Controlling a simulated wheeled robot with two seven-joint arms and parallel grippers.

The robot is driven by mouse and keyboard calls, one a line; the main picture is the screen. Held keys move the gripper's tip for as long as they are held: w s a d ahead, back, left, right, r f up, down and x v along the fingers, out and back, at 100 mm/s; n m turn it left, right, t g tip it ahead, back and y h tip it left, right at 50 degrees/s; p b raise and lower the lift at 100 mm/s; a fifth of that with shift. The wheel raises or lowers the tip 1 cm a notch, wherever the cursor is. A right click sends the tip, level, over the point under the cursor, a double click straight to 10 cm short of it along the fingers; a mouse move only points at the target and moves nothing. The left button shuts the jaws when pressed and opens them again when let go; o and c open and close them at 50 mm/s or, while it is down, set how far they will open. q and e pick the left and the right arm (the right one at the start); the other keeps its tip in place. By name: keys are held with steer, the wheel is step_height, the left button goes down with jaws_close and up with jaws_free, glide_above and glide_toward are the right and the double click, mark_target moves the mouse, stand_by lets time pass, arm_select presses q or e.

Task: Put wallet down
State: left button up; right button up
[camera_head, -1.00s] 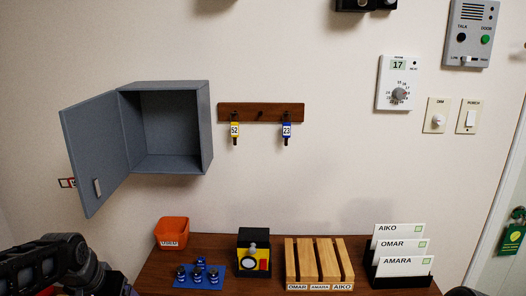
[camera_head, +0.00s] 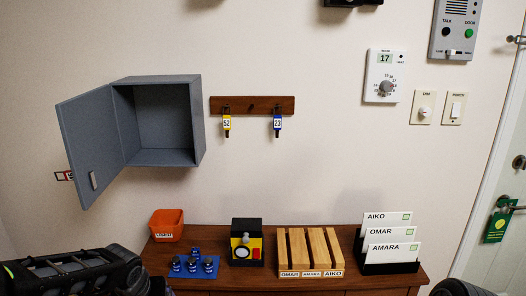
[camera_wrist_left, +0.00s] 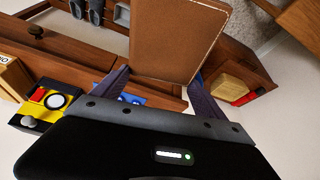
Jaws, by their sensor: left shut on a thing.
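The brown wallet (camera_wrist_left: 178,38) is a flat rectangular piece between the two fingers of my left gripper (camera_wrist_left: 160,85) in the left wrist view. The gripper is shut on it, and the wallet sticks out past the fingertips. Whether it touches anything beneath cannot be told. In the head view my left arm is at the bottom left, and neither its fingers nor the wallet show. A dark part of my right arm is at the bottom right; its gripper is out of the picture.
The wooden sideboard (camera_head: 215,249) holds an orange bin (camera_head: 167,225), a blue mat (camera_head: 205,273) with several small dark blue pieces, a black-and-yellow device (camera_head: 246,242), a slatted wooden rack (camera_head: 310,251) and a card holder (camera_head: 390,265). The grey wall cabinet (camera_head: 167,158) stands open, its door swung left.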

arm_select(q)
steer(key=d+f+m, duration=0.2)
steer(key=d, duration=0.6)
steer(key=shift+w+d+h, duration=0.15)
steer(key=shift+d+h, duration=0.25)
steer(key=shift+f, duration=0.1)
